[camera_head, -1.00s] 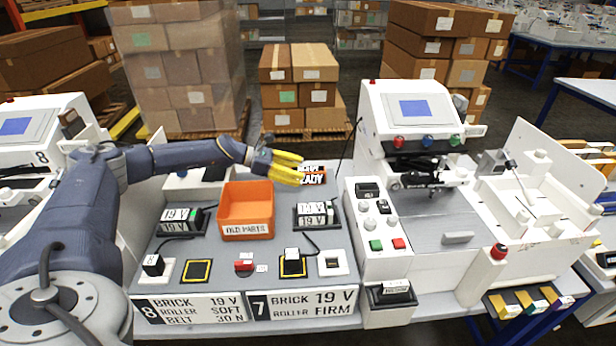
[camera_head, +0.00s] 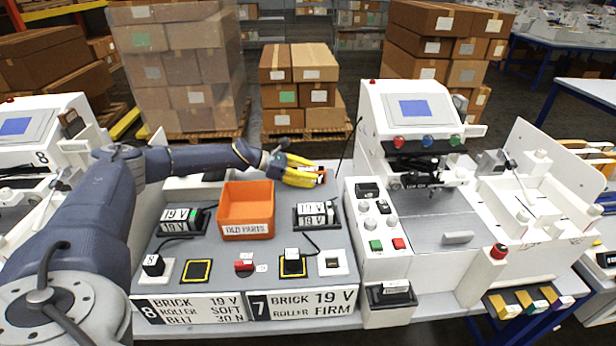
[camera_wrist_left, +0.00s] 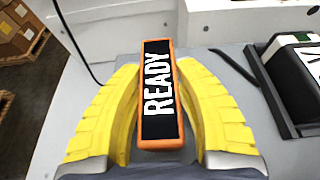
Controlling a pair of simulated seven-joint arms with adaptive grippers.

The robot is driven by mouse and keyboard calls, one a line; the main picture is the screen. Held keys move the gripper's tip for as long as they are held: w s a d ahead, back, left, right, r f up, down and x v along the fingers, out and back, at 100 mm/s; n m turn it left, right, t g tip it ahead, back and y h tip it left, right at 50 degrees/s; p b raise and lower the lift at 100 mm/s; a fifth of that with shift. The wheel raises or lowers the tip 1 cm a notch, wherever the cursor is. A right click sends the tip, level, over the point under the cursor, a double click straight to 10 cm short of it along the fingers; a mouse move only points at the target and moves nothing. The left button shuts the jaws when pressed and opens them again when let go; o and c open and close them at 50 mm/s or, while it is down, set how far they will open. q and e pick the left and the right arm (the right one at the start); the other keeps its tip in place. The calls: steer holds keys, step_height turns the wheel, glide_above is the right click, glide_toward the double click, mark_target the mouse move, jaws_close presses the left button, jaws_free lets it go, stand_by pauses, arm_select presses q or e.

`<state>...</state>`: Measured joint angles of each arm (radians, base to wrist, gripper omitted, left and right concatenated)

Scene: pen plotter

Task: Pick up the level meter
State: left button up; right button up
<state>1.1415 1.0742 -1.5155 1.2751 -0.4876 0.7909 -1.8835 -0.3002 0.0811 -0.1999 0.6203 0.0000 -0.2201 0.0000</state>
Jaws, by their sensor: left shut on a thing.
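The level meter appears to be the orange-edged block with a black face reading READY (camera_wrist_left: 158,105). In the head view it is mostly hidden by my yellow fingers, with a bit of orange showing (camera_head: 322,176) at the back of the grey bench top. My left gripper (camera_head: 314,174) reaches over the bench from the left. In the left wrist view its two yellow fingers (camera_wrist_left: 158,70) are shut on the block's long sides. I cannot tell whether the block still touches the bench. My right gripper is not in view.
An orange bin (camera_head: 247,203) marked OLD PARTS stands left of the gripper. Black holders with 19 V blocks sit on either side of it, one near the gripper (camera_head: 316,214). A white machine (camera_head: 405,110) rises to the right. A thin dark cable or rod stands behind the block.

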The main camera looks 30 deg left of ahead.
arm_select(q)
jaws_close()
steer(key=shift+r, duration=0.1)
